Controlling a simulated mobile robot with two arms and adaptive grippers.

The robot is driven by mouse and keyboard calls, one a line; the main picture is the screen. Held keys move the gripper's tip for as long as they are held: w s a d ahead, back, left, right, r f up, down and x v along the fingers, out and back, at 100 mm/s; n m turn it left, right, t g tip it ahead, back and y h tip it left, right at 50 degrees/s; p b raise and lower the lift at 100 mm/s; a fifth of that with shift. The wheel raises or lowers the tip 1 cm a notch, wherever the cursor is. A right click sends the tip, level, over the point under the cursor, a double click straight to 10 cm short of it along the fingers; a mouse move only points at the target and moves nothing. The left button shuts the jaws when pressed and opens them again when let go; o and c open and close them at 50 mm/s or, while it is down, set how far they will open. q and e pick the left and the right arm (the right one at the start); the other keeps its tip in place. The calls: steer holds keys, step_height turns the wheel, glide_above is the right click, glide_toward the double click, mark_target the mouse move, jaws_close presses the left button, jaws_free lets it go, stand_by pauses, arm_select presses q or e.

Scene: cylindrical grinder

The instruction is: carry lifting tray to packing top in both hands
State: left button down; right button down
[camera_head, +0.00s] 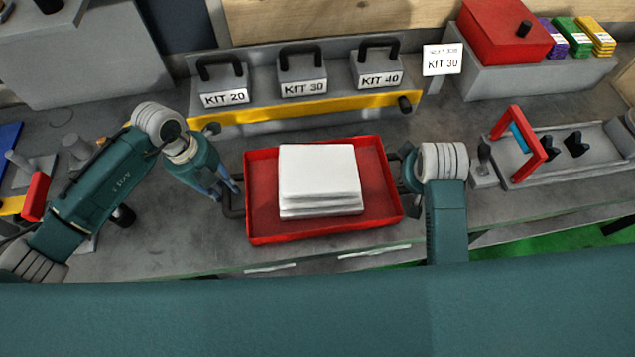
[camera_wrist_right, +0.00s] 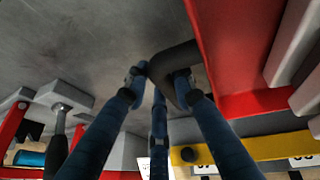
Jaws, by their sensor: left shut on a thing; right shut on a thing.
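The lifting tray (camera_head: 262,212) is red and shallow, in the middle of the head view over the grey bench top. A stack of white slabs (camera_head: 319,175) lies in it. My left gripper (camera_head: 233,190) is shut on the tray's dark left handle (camera_head: 234,210). My right gripper (camera_head: 408,168) is at the tray's right side, partly hidden by its own wrist. In the right wrist view the right gripper's fingers (camera_wrist_right: 160,78) close around the dark handle (camera_wrist_right: 175,62) beside the red tray wall (camera_wrist_right: 215,60). I cannot tell whether the tray touches the bench. I cannot identify the packing top.
Behind the tray stands a rack with a yellow front (camera_head: 300,108) and weights labelled KIT 20, KIT 30 and KIT 40. A red box (camera_head: 500,35) sits back right. A fixture with a red frame (camera_head: 522,145) stands right. Bare bench (camera_head: 180,235) shows front left.

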arm_select(q)
steer(key=shift+w+d+f, duration=0.1)
steer(key=shift+w, duration=0.1)
arm_select(e)
steer(key=shift+w+f, duration=0.15)
arm_select(q)
steer(key=c, duration=1.6)
jaws_free()
steer(key=shift+s, duration=0.2)
arm_select(e)
steer(key=c, duration=1.6)
jaws_free()
steer(key=shift+s+f, duration=0.1)
steer(key=shift+s, duration=0.1)
arm_select(q)
steer(key=shift+o, duration=0.8)
steer(key=shift+s, duration=0.15)
arm_select(e)
steer(key=shift+o, duration=0.8)
steer(key=shift+s, duration=0.15)
